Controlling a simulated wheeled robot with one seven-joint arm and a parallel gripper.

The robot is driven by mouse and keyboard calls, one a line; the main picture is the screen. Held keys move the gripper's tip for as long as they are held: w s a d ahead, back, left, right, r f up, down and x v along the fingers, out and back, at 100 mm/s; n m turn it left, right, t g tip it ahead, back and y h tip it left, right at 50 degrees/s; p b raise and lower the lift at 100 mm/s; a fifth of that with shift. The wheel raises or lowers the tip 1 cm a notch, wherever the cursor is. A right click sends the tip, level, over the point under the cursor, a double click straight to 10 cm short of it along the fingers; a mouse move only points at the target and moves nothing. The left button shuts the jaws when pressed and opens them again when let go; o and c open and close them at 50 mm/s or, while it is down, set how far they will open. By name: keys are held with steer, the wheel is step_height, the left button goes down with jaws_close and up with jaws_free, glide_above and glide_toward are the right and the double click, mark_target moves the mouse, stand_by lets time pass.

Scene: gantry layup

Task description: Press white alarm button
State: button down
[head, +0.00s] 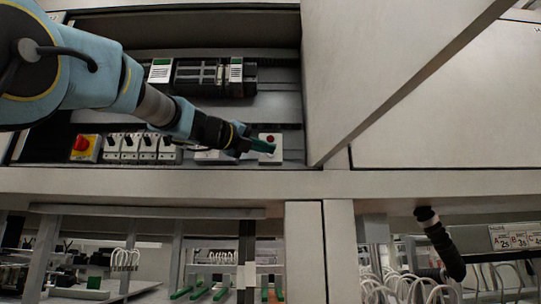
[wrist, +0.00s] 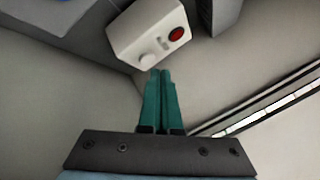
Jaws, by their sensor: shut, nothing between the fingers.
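The white alarm button (wrist: 148,61) is a small round knob on a white box (wrist: 135,30) that also carries a red button (wrist: 176,34). In the head view the box (head: 270,156) is at the right end of the row in the open cabinet, its red button (head: 270,138) showing above my fingers. My gripper (wrist: 160,73) has green fingers, shut together and empty, with tips close beside the white button; I cannot tell whether they touch. In the head view my gripper (head: 272,147) reaches across the box front and hides the white button there.
Left of the box are several white switch units (head: 145,147) and a yellow unit with a red knob (head: 82,145). A black-and-green module (head: 205,77) sits above. An open cabinet door (head: 380,60) stands close on the right. The cabinet's lower ledge (head: 180,183) runs below.

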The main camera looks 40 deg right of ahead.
steer(key=shift+s+a+b, duration=0.4)
steer(key=shift+s+a, duration=1.2)
steer(key=shift+s, duration=0.3)
steer(key=shift+a, duration=0.1)
